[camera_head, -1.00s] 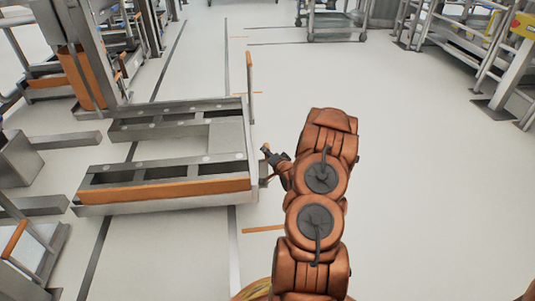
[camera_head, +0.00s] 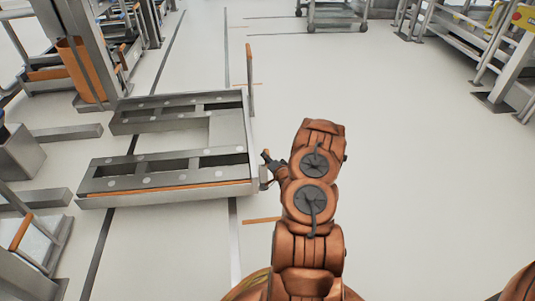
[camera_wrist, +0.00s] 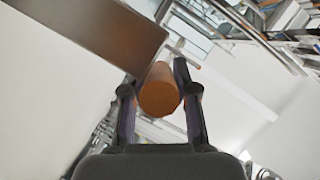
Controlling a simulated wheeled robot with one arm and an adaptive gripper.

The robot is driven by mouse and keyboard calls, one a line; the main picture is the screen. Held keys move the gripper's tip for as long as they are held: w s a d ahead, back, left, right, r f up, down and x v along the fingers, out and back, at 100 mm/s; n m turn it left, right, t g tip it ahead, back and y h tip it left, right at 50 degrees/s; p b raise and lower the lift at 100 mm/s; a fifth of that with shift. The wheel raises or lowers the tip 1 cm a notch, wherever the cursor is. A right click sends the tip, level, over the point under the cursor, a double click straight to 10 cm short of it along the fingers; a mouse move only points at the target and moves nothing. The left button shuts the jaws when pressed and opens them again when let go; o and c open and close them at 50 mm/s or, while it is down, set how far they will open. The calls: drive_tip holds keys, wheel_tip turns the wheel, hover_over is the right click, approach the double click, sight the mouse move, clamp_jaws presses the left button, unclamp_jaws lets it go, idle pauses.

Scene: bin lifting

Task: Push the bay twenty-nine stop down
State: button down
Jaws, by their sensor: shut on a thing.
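The stop's orange round grip (camera_wrist: 160,92) is end-on between the two fingers in the wrist view. My gripper (camera_wrist: 160,97) is shut on it, with a finger along each side. In the head view my gripper (camera_head: 267,158) is at the right end of the near bar of a grey steel frame (camera_head: 120,180). The stop's shaft there is mostly hidden by my gripper and arm, so its tilt is hard to tell. No bay number is readable.
A second post with an orange tip (camera_head: 249,70) stands upright at the frame's far right corner. A steel column with an orange panel (camera_head: 82,70) is at the left. The floor on the right is clear, with a wheeled cart (camera_head: 338,17) far back.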

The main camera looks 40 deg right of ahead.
drive_tip(key=shift+f, duration=0.3)
drive_tip(key=c, duration=0.9)
unclamp_jaws()
drive_tip(key=shift+s+a+r, duration=0.1)
drive_tip(key=shift+s+r, duration=0.1)
drive_tip(key=shift+s, duration=0.4)
drive_tip(key=v, duration=1)
drive_tip(key=shift+s+a+r, duration=0.1)
drive_tip(key=shift+s+a, duration=0.15)
drive_tip(key=shift+s, duration=0.1)
